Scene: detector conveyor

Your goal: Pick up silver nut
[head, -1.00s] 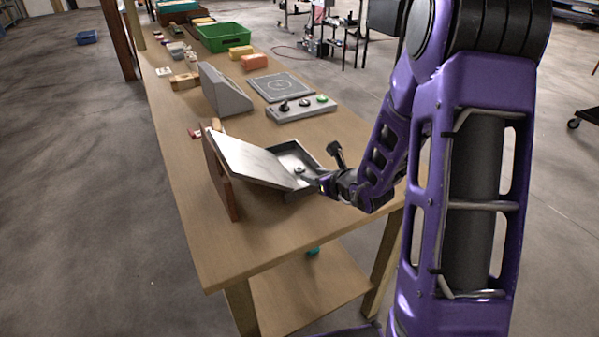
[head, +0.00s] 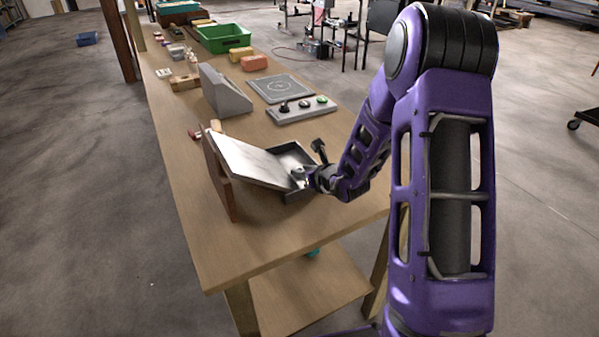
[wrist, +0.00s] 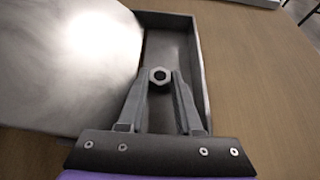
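The silver nut (wrist: 159,82) is a small hexagonal ring lying in a shallow grey tray-like box (wrist: 199,62). The box also shows in the head view (head: 296,195), beside a slanted metal lid (head: 245,160). My gripper (wrist: 161,77) reaches into the box from its near end; it also shows in the head view (head: 306,178). In the wrist view its two fingers are apart, with the nut showing between their tips. I see no clear contact, and whether the tips are level with the nut is hard to tell.
The slanted lid covers the left part of the box, and a brown upright board (head: 221,180) stands left of it. The box walls are close around my fingers. A button panel (head: 301,110) and a grey wedge-shaped console (head: 224,92) stand farther back on the wooden table (head: 262,240).

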